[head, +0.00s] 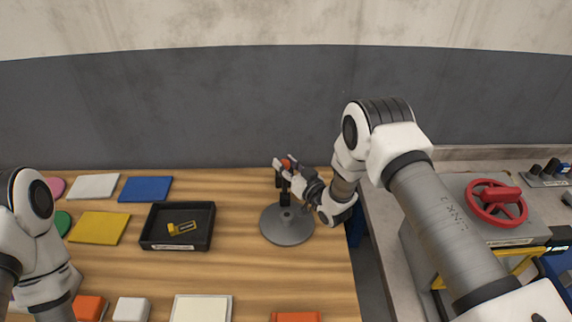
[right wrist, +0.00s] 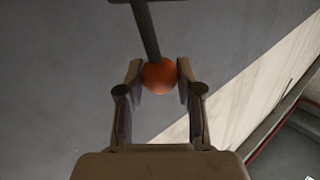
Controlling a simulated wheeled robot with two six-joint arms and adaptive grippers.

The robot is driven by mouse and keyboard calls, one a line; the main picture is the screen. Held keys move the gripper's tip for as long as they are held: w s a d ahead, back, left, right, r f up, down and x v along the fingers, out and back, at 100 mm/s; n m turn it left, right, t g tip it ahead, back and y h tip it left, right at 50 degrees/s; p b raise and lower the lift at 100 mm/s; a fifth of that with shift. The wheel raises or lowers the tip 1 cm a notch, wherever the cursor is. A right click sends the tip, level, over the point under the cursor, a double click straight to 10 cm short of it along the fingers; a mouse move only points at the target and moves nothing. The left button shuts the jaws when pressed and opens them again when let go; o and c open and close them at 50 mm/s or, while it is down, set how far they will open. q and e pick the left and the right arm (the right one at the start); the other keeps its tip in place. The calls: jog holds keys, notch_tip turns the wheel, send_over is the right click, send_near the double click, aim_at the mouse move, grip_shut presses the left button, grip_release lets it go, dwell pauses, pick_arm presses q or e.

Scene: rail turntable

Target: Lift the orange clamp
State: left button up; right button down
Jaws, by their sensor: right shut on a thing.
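The orange clamp (head: 287,163) shows as a small orange part at the top of a dark post on a round grey base (head: 286,233). In the right wrist view it is a rounded orange knob (right wrist: 159,77) on a dark rod. My right gripper (head: 283,169) has come in from the right and is shut on it, with a finger at each side of the knob. The gripper hides part of the clamp and post in the head view. My left arm is at the left edge; its gripper is not in view.
A black tray (head: 147,240) with a yellow piece (head: 182,228) stands left of the base. Coloured pads, such as a blue one (head: 145,189) and a yellow one (head: 99,228), lie further left. A red handwheel (head: 497,201) is at the right, past the table's edge.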

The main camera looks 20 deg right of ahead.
jog(key=shift+w+r, duration=0.1)
jog(key=shift+w, duration=0.05)
jog(key=shift+w+d+r+m+g, duration=0.2)
jog(key=shift+w+r+m+g, duration=0.4)
jog(key=shift+g, duration=0.3)
jog(key=shift+w+d+r+m+g+h+p, duration=0.15)
jog(key=shift+w+m+g+h+p, duration=0.1)
jog(key=shift+w+g, duration=0.25)
jog(key=shift+w+d+r+m+g+h+p, duration=0.15)
jog(key=shift+w+m+g, duration=0.1)
jog(key=shift+w+g, duration=0.2)
jog(key=shift+w+d+m+g+p, duration=0.2)
jog(key=shift+w+m+g+p, duration=0.25)
jog(key=shift+w+g, duration=0.6)
jog(key=shift+w+d+f, duration=0.1)
jog(key=shift+f, duration=0.1)
pick_arm(q)
jog(key=shift+w+d+r+b, duration=0.15)
jog(key=shift+w+r+b, duration=0.25)
jog(key=shift+w+r, duration=0.15)
pick_arm(e)
jog(key=shift+w+d+f, duration=0.1)
jog(key=shift+w+d, duration=0.05)
jog(key=shift+w, duration=0.65)
